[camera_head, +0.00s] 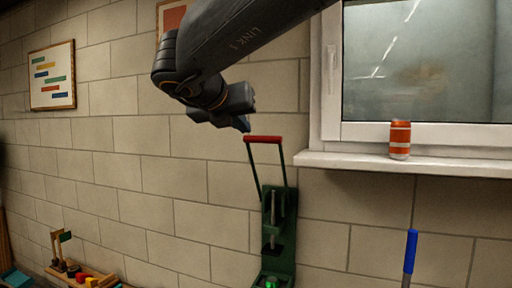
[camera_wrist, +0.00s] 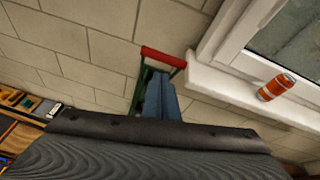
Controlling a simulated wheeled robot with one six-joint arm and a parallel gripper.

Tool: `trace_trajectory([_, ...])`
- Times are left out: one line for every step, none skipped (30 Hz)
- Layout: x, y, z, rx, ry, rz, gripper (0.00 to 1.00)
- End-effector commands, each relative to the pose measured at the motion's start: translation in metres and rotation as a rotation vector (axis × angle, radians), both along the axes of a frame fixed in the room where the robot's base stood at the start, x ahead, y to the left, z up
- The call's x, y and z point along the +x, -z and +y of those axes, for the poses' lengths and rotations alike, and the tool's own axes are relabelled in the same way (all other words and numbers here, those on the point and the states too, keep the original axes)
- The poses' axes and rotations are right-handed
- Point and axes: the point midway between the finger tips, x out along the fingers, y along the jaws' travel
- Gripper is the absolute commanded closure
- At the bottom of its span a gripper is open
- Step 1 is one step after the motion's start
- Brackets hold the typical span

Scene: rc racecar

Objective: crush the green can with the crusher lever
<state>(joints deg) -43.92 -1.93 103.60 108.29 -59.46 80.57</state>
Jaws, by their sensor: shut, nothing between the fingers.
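The green wall-mounted crusher (camera_head: 281,235) stands against the brick wall, with its lever raised. The lever's red handle (camera_head: 263,139) is level at the top of two green arms and also shows in the wrist view (camera_wrist: 163,56). A small bit of green at the crusher's bottom is the green can (camera_head: 270,284), mostly cut off by the picture's lower edge. My gripper (camera_head: 246,124) is shut and empty, just above and left of the red handle in the head view. In the wrist view, its blue-grey fingers (camera_wrist: 160,97) lie just below the handle. I cannot tell whether they touch it.
An orange and white can (camera_head: 400,139) stands on the white window sill (camera_head: 450,167) at right. A blue-handled stick (camera_head: 410,251) rises at lower right. Toys (camera_head: 75,272) lie at lower left.

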Motion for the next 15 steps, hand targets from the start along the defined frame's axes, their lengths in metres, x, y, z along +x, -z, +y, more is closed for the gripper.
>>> trace_trajectory([-0.01,0.001,0.006,0.068,0.035,0.012,1.0])
trace_trajectory([-0.015,0.002,0.008,0.103,0.056,0.019,1.0])
trace_trajectory([-0.02,0.003,0.01,0.137,0.078,0.028,1.0])
trace_trajectory([-0.023,0.003,0.011,0.158,0.091,0.034,1.0])
trace_trajectory([-0.025,0.004,0.011,0.172,0.102,0.038,1.0])
trace_trajectory([-0.027,0.005,0.012,0.186,0.112,0.043,1.0])
trace_trajectory([-0.026,0.006,0.011,0.193,0.117,0.045,1.0])
trace_trajectory([-0.025,0.007,0.011,0.195,0.12,0.047,1.0])
trace_trajectory([-0.022,0.009,0.009,0.196,0.122,0.047,1.0])
trace_trajectory([-0.019,0.01,0.008,0.195,0.123,0.047,1.0])
trace_trajectory([-0.016,0.012,0.007,0.195,0.121,0.048,1.0])
trace_trajectory([-0.011,0.015,0.004,0.194,0.123,0.048,1.0])
trace_trajectory([-0.006,0.017,0.002,0.194,0.123,0.048,1.0])
trace_trajectory([-0.001,0.02,0.001,0.193,0.123,0.048,1.0])
trace_trajectory([0.006,0.023,-0.002,0.192,0.123,0.047,1.0])
